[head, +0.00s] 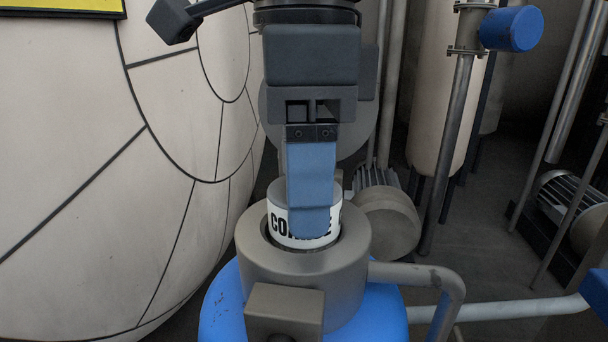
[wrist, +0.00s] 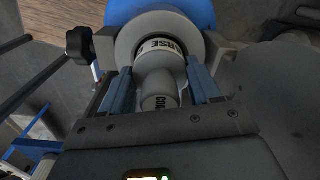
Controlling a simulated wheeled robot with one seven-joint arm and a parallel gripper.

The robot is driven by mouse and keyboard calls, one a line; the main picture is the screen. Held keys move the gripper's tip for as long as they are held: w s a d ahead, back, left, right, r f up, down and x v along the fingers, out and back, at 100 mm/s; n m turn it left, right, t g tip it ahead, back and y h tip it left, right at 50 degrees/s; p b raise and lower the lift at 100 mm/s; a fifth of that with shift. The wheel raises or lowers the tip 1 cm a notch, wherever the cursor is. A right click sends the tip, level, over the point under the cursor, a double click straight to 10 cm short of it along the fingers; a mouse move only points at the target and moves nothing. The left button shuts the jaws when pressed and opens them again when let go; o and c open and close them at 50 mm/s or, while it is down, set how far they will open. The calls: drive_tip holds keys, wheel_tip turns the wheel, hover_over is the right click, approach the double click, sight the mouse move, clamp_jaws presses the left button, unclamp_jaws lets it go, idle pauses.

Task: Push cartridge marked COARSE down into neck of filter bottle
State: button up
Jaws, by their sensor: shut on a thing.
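The cartridge marked COARSE (head: 278,225) stands about upright in the neck (head: 352,250) of the filter bottle (head: 383,318). Its lower part is hidden inside the neck; its white label band and grey top show above the opening. A dark gap shows at the front inside the rim. My gripper (head: 312,230) points down from above, and its near blue finger covers the middle of the label. In the wrist view the two fingers flank the cartridge's narrower grey grip (wrist: 158,87), shut on it. The neck (wrist: 124,42) rings the cartridge there.
A grey block (head: 285,311) sits on the front of the neck, and a bent pipe (head: 425,274) leaves its right side. A large pale vessel (head: 90,180) fills the left. Pipes and a motor (head: 574,194) stand at the right. Floor (head: 480,240) shows between them.

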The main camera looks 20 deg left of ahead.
drive_tip(key=shift+f, duration=0.1)
drive_tip(key=shift+f, duration=0.15)
drive_tip(key=o, duration=1.5)
wheel_tip(320, 180, up, 12)
drive_tip(key=shift+r+p, duration=0.15)
drive_tip(key=shift+p, duration=0.15)
